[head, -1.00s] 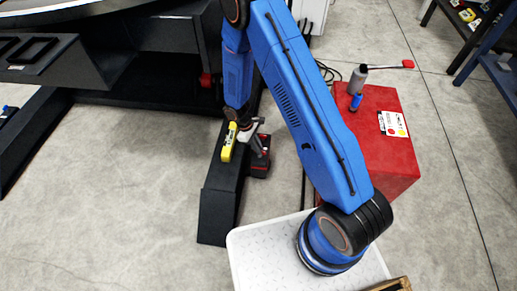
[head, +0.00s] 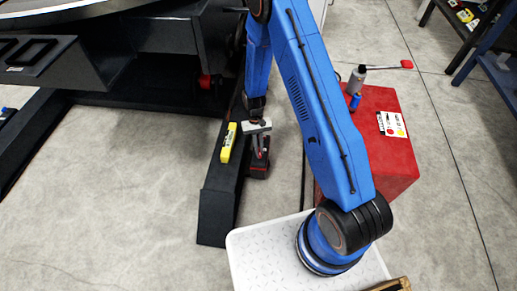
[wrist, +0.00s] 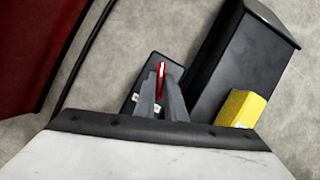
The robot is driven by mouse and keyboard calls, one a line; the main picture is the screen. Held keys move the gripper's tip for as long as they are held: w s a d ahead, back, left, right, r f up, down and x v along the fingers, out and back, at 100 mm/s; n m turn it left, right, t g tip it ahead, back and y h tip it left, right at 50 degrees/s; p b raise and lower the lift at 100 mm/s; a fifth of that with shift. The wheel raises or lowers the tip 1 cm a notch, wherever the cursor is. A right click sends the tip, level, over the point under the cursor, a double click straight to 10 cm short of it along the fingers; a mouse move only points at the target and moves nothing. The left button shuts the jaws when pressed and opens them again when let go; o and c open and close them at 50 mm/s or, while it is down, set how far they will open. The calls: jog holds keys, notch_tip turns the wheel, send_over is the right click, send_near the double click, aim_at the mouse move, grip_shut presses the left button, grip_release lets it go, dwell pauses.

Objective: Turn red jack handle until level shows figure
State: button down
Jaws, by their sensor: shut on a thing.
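My gripper (head: 260,154) points down over the jack (head: 257,171), a dark red and black unit on the floor beside the black beam. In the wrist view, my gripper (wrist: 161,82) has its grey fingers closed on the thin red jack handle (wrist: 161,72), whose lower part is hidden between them. The yellow level (head: 228,143) lies on top of the beam, left of my gripper. It also shows in the wrist view (wrist: 240,108) at lower right. Its reading is too small to make out.
The black beam (head: 217,207) runs close along the jack's left side. A dark cable lies between cabinet and jack. Open floor lies at left.

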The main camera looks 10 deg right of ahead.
jog(key=shift+d+m+y, duration=0.15)
jog(key=shift+m+y, duration=0.65)
jog(key=shift+m, duration=1.2)
jog(key=shift+t, duration=0.3)
jog(key=c, duration=1.8)
grip_release()
jog(key=v, duration=1.7)
jog(key=shift+w+d+r, duration=0.15)
jog(key=shift+r, duration=0.1)
